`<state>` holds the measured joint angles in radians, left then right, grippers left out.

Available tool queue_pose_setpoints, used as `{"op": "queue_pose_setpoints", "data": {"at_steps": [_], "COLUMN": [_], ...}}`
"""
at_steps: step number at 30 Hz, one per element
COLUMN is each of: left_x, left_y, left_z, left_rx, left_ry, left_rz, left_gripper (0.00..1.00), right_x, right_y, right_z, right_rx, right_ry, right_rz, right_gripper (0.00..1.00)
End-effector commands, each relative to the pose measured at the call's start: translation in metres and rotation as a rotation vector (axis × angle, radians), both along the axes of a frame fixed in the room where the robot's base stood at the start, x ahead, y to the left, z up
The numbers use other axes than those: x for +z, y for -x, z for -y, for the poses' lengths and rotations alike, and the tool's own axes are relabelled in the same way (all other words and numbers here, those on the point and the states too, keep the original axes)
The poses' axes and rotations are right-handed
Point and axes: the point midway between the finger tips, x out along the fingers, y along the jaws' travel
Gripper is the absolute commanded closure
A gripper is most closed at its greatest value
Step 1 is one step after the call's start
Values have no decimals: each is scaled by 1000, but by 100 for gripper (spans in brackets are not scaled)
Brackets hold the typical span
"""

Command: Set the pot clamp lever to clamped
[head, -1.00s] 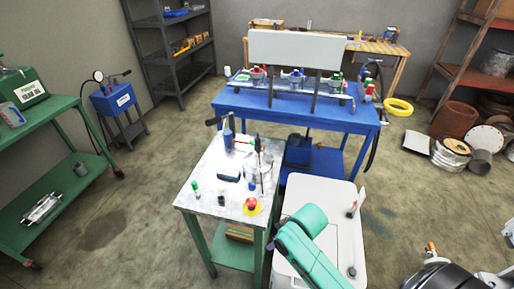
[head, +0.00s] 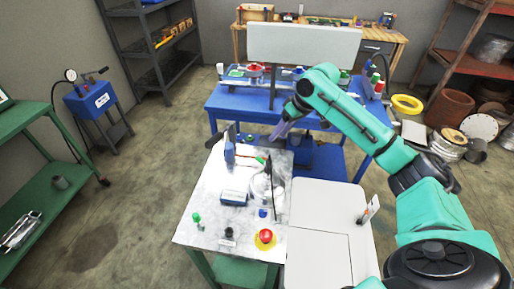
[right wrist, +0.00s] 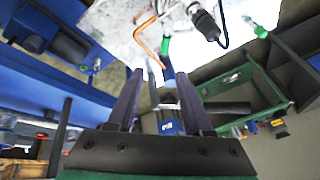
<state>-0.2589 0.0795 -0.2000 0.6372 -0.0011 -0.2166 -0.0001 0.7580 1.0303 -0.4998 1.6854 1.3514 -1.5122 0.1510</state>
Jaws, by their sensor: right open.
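My right gripper (head: 279,134) is open and empty, reaching over the back edge of the marble-topped stand (head: 212,190) towards the blue bench. Its two dark fingers (right wrist: 158,75) stand apart in the right wrist view. A clear pot (head: 261,187) stands on the stand's right side, with a thin dark upright beside it. A small green-and-red part (head: 260,160) shows behind the pot. I cannot tell which part is the pot clamp lever or how it is set. A green-topped fitting (head: 196,218) stands at the front left of the stand. My left gripper is out of view.
The blue bench (head: 228,108) with a pale panel (head: 303,44) lies behind. A white cabinet top (head: 318,245) adjoins on the right.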

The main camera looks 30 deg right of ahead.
Motion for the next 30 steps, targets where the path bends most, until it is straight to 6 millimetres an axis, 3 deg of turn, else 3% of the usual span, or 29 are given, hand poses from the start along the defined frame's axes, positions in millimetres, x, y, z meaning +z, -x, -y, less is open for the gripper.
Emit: {"op": "queue_pose_setpoints", "data": {"at_steps": [6,9,11,15,18,25,26,27,30], "left_x": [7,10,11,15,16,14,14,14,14], "left_y": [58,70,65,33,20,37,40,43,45], "left_z": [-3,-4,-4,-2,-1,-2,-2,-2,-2], "left_rx": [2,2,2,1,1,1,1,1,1], "left_ry": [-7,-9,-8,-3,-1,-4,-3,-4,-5], "left_rz": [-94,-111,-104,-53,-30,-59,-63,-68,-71], "left_gripper": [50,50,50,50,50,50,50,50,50], "right_x": [-47,-73,-86,-111,-119,-121,-121,-121,-121], "right_y": [-15,-24,-28,-36,-39,-39,-39,-39,-39], "right_z": [-17,-25,-29,-36,-38,-39,-39,-39,-39], "right_rx": [2,2,3,3,3,3,4,4,3], "right_ry": [-4,-2,-3,-1,1,2,1,1,1], "right_rz": [-4,-2,-2,-1,2,1,1,1,2], "right_gripper": [49,49,49,49,49,49,53,68,100]}}
